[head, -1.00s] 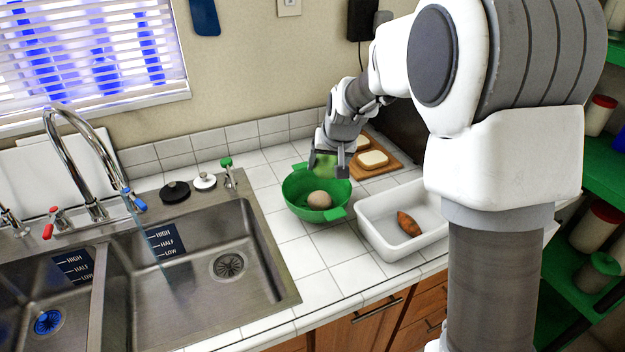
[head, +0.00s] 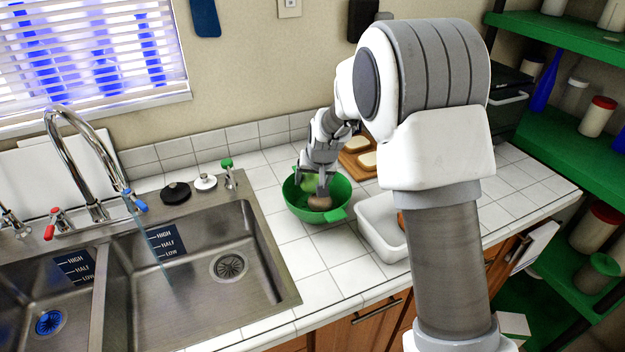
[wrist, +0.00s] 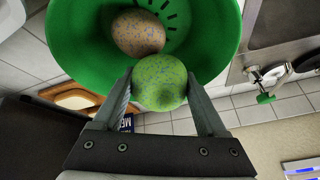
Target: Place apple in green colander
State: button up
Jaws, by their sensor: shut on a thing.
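The green apple (wrist: 160,82) is held between the two fingers of my gripper (wrist: 165,98), which is shut on it. In the head view my gripper (head: 313,186) is at the green colander (head: 333,190), with the apple (head: 308,181) partly hidden by the fingers. The colander also shows in the wrist view (wrist: 215,25), with the apple overlapping its rim. A brown speckled round thing (wrist: 138,32) lies inside the colander; it also shows in the head view (head: 320,202). I cannot tell whether the apple touches it.
A white tub (head: 375,228) stands right of the colander, holding an orange-brown thing partly hidden by my arm. A wooden board (head: 350,163) with bread slices lies behind. The steel sink (head: 190,255) is at left. Green shelves (head: 570,140) stand at right.

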jog(key=shift+f, duration=0.35)
jog(key=o, duration=1.4)
jog(key=shift+r+p, duration=0.3)
jog(key=shift+r, duration=0.25)
jog(key=v, duration=1.2)
jog(key=shift+f, duration=0.1)
jog(key=shift+h, duration=0.7)
jog(key=s+d+r, duration=0.2)
jog(key=s+d, duration=0.1)
jog(key=s, duration=0.7)
jog(key=s+d+r, duration=0.3)
jog(key=s+d, duration=0.1)
jog(key=s, duration=0.6)
jog(key=s+d+r, duration=0.2)
jog(key=s+d, duration=0.2)
jog(key=s, duration=0.6)
jog(key=shift+s+d+r, duration=0.15)
jog(key=shift+s+r, duration=0.15)
jog(key=shift+s, duration=0.05)
